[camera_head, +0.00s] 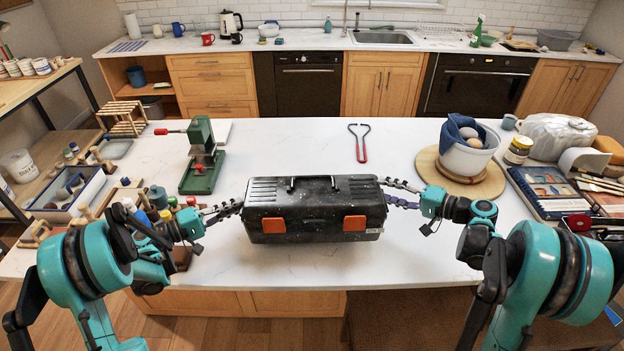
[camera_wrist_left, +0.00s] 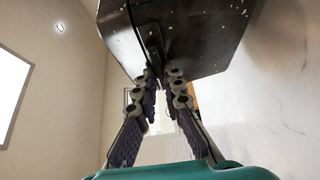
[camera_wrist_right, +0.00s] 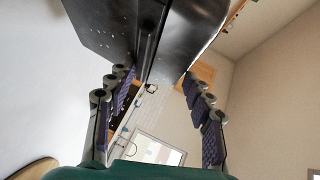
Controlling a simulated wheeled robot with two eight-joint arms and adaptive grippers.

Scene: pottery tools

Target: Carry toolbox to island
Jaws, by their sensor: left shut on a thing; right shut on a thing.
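The black toolbox (camera_head: 315,208), with two orange latches and a top handle, is level over the front part of the white island top (camera_head: 300,262). I cannot tell whether its base touches the surface. My left gripper (camera_head: 238,207) is shut on the toolbox's left end; in the left wrist view its fingers (camera_wrist_left: 160,82) close at a ridge on the dark end wall (camera_wrist_left: 205,30). My right gripper (camera_head: 388,192) is shut on the right end; in the right wrist view its fingers (camera_wrist_right: 158,75) stand at either side of the end's ridge. The fingertip contacts are partly hidden.
A green press (camera_head: 201,160) with a red handle stands behind left. Red-handled tongs (camera_head: 360,143) lie behind the toolbox. A white pot (camera_head: 466,157) on a round wooden board stands back right, beside a jar (camera_head: 518,150) and books. Bottles and a tray crowd the left side.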

